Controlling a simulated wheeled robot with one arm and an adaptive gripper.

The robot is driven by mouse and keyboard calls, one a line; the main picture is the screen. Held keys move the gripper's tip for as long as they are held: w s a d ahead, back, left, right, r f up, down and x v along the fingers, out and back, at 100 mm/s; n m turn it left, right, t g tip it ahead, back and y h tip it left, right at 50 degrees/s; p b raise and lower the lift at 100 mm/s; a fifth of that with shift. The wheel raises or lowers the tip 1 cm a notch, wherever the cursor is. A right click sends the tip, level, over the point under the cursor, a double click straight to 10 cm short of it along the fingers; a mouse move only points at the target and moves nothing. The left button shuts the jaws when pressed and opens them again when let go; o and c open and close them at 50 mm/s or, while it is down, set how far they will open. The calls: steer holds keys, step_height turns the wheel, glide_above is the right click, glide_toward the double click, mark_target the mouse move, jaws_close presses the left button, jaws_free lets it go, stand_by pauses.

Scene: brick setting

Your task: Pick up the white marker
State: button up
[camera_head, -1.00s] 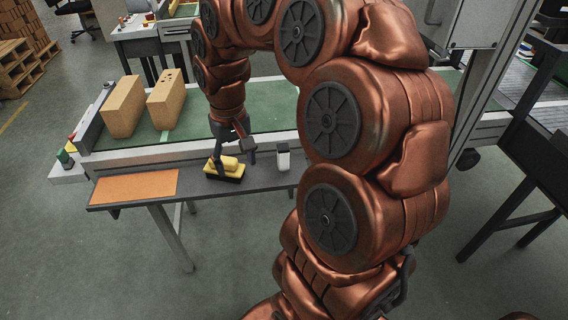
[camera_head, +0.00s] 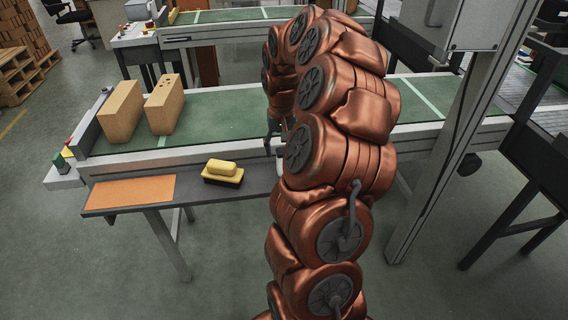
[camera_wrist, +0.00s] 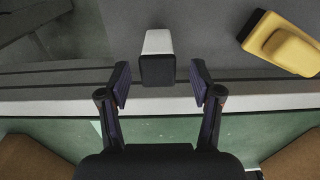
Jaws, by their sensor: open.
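A small block-like piece, white with a dark end, is the only thing matching the white marker (camera_wrist: 158,42). In the wrist view it sits on the grey shelf at top centre, its dark end towards my gripper (camera_wrist: 160,83). My gripper is open, one finger on each side of the line to the marker. The dark end lies near the level of the fingertips, with gaps on both sides. I cannot tell their difference in height. In the head view my arm hides most of the gripper and the marker.
A yellow and black sponge-like block (camera_head: 222,172) lies left of the gripper on the shelf, and also shows in the wrist view (camera_wrist: 284,44). An orange mat (camera_head: 130,192) lies further left. Two tan blocks (camera_head: 121,112) (camera_head: 164,104) stand on the green conveyor (camera_head: 220,112) behind.

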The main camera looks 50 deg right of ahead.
step_height(320, 180, down, 5)
steer(key=shift+s+p, duration=0.15)
steer(key=shift+p, duration=0.5)
jaws_close()
steer(key=shift+r, duration=0.15)
steer(key=shift+r+b, duration=0.5)
steer(key=shift+r, duration=0.8)
steer(key=shift+a+r, duration=0.35)
steer(key=s+a+r+b, duration=0.1)
steer(key=a+b, duration=0.2)
steer(key=a, duration=1.2)
steer(key=shift+s+r, duration=0.25)
steer(key=shift+a, duration=0.1)
